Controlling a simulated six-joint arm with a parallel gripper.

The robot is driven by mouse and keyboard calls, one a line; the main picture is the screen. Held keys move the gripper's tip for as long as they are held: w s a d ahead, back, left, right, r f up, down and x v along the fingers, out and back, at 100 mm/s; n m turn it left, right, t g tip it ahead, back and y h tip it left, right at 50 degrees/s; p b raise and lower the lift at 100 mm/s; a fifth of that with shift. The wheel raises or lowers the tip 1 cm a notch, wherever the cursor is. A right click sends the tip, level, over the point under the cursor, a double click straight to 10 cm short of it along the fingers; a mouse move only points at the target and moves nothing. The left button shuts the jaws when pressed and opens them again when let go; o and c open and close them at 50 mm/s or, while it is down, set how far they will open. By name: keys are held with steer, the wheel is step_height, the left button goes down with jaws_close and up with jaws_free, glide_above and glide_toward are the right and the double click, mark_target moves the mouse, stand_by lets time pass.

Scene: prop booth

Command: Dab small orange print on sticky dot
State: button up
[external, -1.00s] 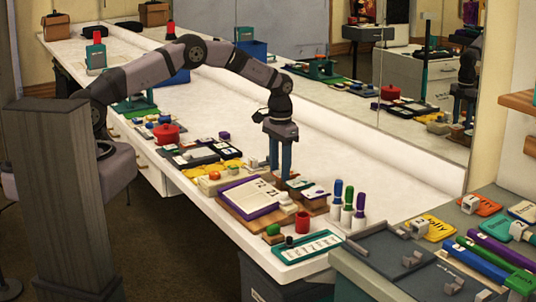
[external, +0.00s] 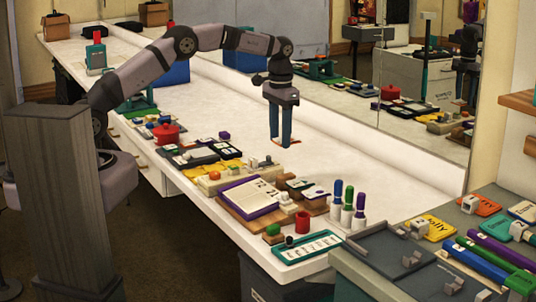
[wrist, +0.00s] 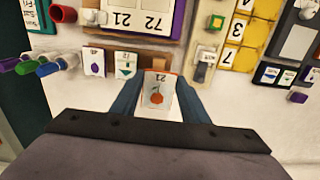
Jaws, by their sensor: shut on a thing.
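My gripper (external: 280,143) is shut on a small pale card-like piece with an orange fruit print (wrist: 157,96). In the wrist view the piece sits between the two blue fingers, with "21" along its top and a red-orange edge. In the external view its orange edge (external: 294,143) shows beside the fingertips, over bare white counter. I cannot tell its exact height above the counter. I cannot make out the sticky dot in either view.
Capped markers (external: 348,202) stand upright to the right. A yellow number tray (wrist: 242,32) lies nearby. The counter's back strip (external: 340,165) is clear, with a mirror behind.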

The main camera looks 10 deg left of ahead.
steer(key=w+a+r+n+p, duration=0.2)
steer(key=a+r+p, duration=0.6)
steer(key=a+p, duration=0.25)
steer(key=s+a+f+m+p, duration=0.1)
steer(key=s+a+f, duration=0.2)
steer(key=f, duration=0.7)
steer(key=shift+s+a+f+m+p, duration=0.2)
steer(key=shift+a+f+m+p, duration=0.15)
steer(key=shift+a, duration=0.95)
steer(key=shift+f, duration=0.1)
steer(key=shift+f, duration=0.15)
steer(key=shift+f+b, duration=1.9)
steer(key=shift+f, duration=0.4)
